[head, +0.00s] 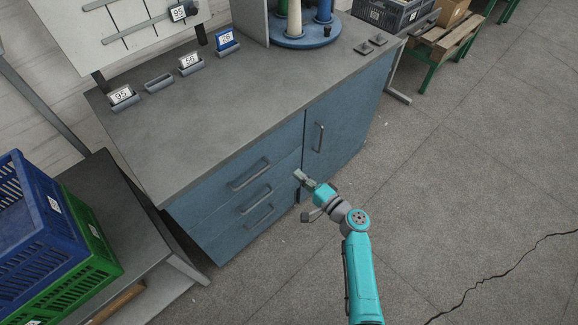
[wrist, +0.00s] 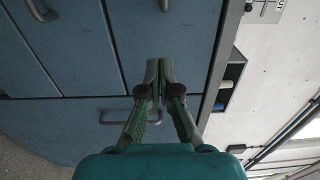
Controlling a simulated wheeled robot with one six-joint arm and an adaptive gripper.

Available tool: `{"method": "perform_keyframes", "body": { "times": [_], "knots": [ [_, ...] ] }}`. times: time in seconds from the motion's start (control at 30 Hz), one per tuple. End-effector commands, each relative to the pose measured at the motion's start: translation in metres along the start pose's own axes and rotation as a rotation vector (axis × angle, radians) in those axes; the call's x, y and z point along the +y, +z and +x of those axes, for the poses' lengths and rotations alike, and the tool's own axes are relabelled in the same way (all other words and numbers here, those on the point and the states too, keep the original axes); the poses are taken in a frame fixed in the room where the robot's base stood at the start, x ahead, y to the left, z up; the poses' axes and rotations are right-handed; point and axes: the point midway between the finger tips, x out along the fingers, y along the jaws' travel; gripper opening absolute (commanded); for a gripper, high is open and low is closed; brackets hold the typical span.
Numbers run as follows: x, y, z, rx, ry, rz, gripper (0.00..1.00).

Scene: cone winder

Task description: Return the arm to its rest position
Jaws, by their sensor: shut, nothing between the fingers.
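My gripper (head: 299,176) is at the end of my teal arm, in front of the blue cabinet (head: 222,208) in the head view. In the wrist view my gripper (wrist: 160,66) has its green fingers together with nothing between them. The cabinet front (wrist: 85,65) with its handles lies beyond the fingers. One handle (wrist: 122,121) shows partly behind the left finger. I cannot tell the exact gap between the fingers and the cabinet.
Grey countertop (head: 210,125) holds several small number cards and a round blue stand (head: 303,41). Blue crate (head: 30,222) and green crate (head: 98,262) stand on a table at left. A wooden bench (head: 447,42) is at back right. Floor (head: 470,170) at right is clear, with a crack.

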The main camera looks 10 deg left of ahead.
Motion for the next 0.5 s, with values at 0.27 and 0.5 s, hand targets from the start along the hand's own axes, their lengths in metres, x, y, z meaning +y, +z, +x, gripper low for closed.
{"method": "perform_keyframes", "body": {
  "times": [0.27, 0.5],
  "knots": [
    [0.0, 0.0, -0.028, 0.0, -0.001, 0.0, 0.0],
    [0.0, 0.0, -0.03, -0.001, -0.001, 0.0, 0.0]
  ]
}}
